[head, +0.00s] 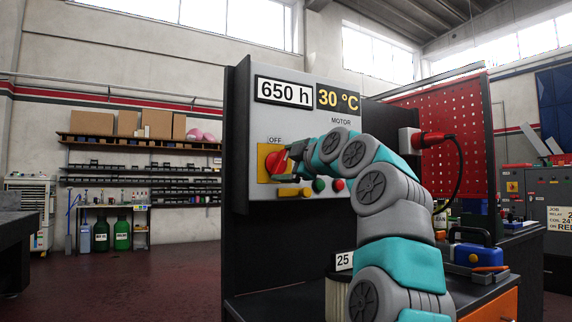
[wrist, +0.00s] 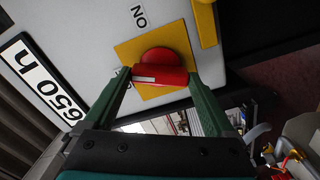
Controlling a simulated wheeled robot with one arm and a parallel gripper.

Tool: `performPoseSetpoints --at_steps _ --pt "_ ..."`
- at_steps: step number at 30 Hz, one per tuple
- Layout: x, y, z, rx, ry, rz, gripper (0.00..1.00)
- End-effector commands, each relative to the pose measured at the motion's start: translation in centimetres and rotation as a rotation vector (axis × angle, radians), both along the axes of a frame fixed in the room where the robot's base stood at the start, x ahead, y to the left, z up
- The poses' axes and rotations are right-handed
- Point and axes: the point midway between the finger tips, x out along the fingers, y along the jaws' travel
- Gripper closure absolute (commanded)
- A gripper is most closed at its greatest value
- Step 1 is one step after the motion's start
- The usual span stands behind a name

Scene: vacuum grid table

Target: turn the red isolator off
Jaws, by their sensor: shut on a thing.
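The red isolator (head: 273,158) is a round red knob with a bar handle on a yellow plate (head: 264,174), on the grey panel under the word OFF. In the wrist view, the red handle (wrist: 161,74) lies across the picture, with a white mark towards its left end. The label ON shows above the plate there; another label is mostly hidden by the left finger. My gripper (head: 291,163) reaches the knob from the right. In the wrist view, its green fingers (wrist: 159,79) are shut on the two ends of the handle.
A yellow piece (head: 294,192), a green button (head: 318,185) and a red button (head: 338,185) sit close below and right of the isolator. A red plug (head: 432,139) with a black cable is further right. A blue box (head: 473,256) lies on the bench.

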Motion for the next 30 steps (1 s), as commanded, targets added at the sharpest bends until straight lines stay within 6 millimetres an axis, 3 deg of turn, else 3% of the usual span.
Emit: performPoseSetpoints --at_steps 30 --pt "0.19 -0.06 -0.04 -0.261 -0.174 -0.001 0.66"
